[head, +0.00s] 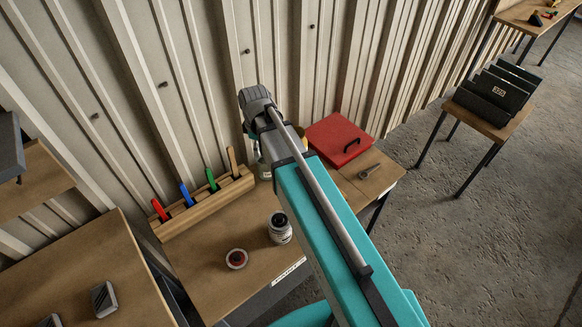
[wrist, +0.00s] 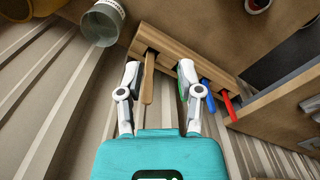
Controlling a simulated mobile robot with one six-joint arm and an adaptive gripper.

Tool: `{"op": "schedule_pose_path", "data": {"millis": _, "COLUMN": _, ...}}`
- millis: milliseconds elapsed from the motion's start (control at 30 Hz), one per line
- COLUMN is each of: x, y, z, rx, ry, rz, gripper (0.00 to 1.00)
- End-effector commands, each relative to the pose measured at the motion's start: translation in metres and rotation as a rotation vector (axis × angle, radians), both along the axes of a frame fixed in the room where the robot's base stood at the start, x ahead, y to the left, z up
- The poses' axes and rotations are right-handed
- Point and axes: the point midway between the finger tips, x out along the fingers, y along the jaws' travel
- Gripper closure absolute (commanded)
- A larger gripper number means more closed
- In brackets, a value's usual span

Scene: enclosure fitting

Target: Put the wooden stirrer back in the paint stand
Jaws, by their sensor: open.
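The wooden stirrer (head: 232,161) stands at the right end of the wooden paint stand (head: 203,206), with its upper part sticking up. In the wrist view the stirrer (wrist: 148,80) has its far end at a dark slot in the stand (wrist: 215,72). My gripper (wrist: 158,72) is open, with one finger on each side of the stirrer. A gap shows between the stirrer and each finger. The right finger partly covers the green-handled tool. My fingers are hidden behind my arm in the head view.
Green (head: 211,179), blue (head: 187,194) and red (head: 159,210) handles stand in the same stand. A jar (head: 279,228) and a round tin (head: 236,259) are on the bench. A red case (head: 337,139) lies right. A ribbed wall (head: 150,100) rises behind the stand.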

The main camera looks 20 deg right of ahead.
Motion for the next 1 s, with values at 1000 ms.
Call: {"op": "schedule_pose_path", "data": {"millis": 1000, "x": -0.110, "y": -0.072, "z": 0.000, "rx": 0.000, "ry": 0.002, "rz": -1.007, "gripper": 0.53}}
